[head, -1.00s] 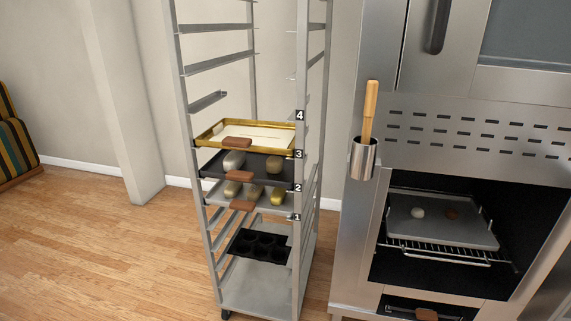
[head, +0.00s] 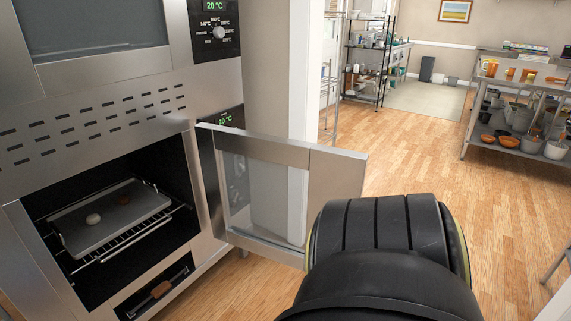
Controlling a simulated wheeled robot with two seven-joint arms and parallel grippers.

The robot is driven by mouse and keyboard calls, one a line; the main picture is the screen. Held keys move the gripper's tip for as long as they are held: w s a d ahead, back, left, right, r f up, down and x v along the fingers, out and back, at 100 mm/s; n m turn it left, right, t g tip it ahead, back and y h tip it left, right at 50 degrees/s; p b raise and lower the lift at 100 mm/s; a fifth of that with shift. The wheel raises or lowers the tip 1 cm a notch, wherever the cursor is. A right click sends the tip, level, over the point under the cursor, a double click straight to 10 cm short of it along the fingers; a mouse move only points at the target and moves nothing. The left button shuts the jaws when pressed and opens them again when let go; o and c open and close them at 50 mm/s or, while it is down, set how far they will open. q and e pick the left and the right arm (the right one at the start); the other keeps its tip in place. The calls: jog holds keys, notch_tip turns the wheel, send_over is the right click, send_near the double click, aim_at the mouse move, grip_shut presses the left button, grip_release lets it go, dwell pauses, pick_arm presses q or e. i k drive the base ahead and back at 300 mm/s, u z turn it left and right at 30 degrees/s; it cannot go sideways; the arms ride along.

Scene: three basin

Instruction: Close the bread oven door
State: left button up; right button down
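The bread oven door (head: 335,177) stands wide open, swung out to the right of the oven opening. It has a steel frame and a glass pane. Inside the oven (head: 172,165), a grey tray (head: 110,222) with a pale piece and a brown piece lies on a wire rack (head: 128,240). A black arm link of mine fills the lower middle right and overlaps the door's lower right corner in the picture; I cannot tell whether it touches. Neither gripper is in view.
A control panel with a knob (head: 218,32) is right of the upper oven. A steel table (head: 521,153) with bowls stands at the right. Wooden floor (head: 425,150) is clear between.

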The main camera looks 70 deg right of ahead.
aim_at(334, 173)
jog(key=k, duration=0.75)
jog(key=z, duration=3.4)
jog(key=i, duration=3.55)
jog(key=u, duration=3.85)
jog(key=i, duration=1)
